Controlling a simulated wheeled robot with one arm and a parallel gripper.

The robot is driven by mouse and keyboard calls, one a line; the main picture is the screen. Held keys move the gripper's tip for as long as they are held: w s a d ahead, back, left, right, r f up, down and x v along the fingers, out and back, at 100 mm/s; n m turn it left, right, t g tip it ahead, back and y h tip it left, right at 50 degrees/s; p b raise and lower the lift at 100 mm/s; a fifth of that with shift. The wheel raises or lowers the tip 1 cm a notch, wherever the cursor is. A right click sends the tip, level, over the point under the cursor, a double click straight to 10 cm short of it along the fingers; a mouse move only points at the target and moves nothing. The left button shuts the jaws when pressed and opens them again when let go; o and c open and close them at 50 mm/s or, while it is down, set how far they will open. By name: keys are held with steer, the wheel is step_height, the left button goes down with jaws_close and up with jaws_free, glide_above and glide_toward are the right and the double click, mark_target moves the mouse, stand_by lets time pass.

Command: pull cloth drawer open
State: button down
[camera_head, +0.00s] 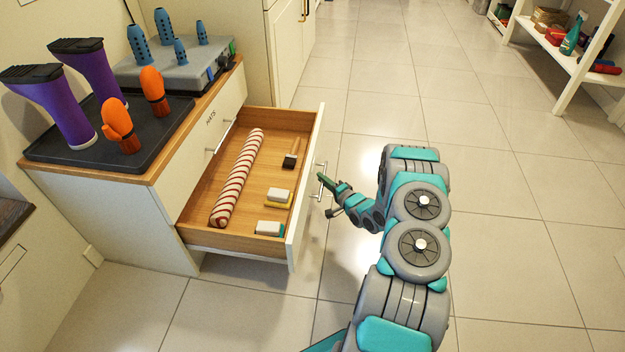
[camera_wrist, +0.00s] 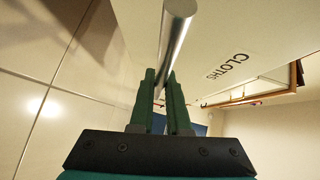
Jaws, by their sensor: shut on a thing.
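The cloth drawer (camera_head: 305,185) stands pulled well out of the white cabinet in the head view. Its front shows the label CLOTHS (camera_wrist: 229,66) in the wrist view. Its metal bar handle (camera_wrist: 173,38) runs between the two green fingers of my gripper (camera_wrist: 162,88), which is shut on it. In the head view my gripper (camera_head: 325,183) is at the outer face of the drawer front, at the handle. Inside the drawer lie a red-and-white striped roll (camera_head: 238,178), a small brush (camera_head: 292,155) and two sponge-like blocks (camera_head: 279,196).
The cabinet top holds purple boots (camera_head: 62,105) and orange mitts (camera_head: 120,127) on a black tray, and a grey box with blue pegs (camera_head: 175,72). Another closed drawer, labelled HATS (camera_head: 211,118), is above. Tiled floor (camera_head: 500,230) is clear at right. A white shelf (camera_head: 575,68) stands far right.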

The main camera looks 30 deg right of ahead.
steer(key=shift+s+d, duration=0.2)
steer(key=shift+d, duration=0.15)
steer(key=c, duration=0.9)
jaws_free()
steer(key=shift+v, duration=3.9)
